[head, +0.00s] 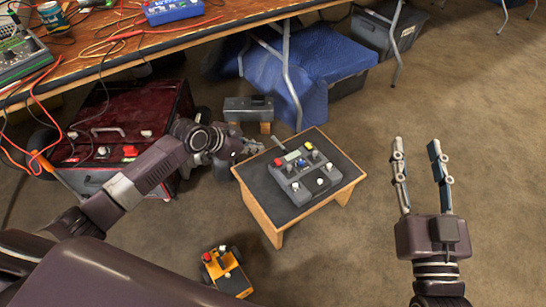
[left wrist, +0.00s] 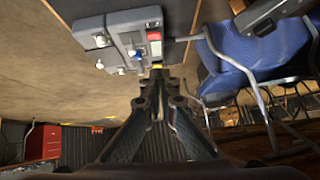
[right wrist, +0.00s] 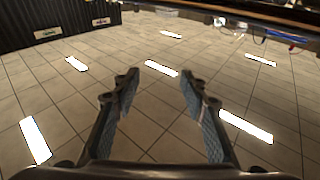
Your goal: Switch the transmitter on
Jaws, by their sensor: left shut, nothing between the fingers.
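The transmitter (head: 300,184) is a grey control box with white knobs, a blue-topped stick, a red part and a yellow part. It lies on a small black-topped wooden table (head: 258,181). In the left wrist view, the transmitter (left wrist: 122,24) shows at the top, just beyond the fingertips. My left gripper (head: 261,146) is shut and empty near the table's far left corner, close to the transmitter's red end; I cannot tell if it touches. It also shows in the left wrist view (left wrist: 158,72). My right gripper (head: 416,142) is open and empty, right of the table.
A yellow wheeled robot (head: 230,277) sits on the floor in front of the small table. A dark red case (head: 120,110) stands at left. A cluttered wooden workbench (head: 120,50) runs across the back, with a blue-draped bin (head: 325,55) beneath. The floor at right is clear.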

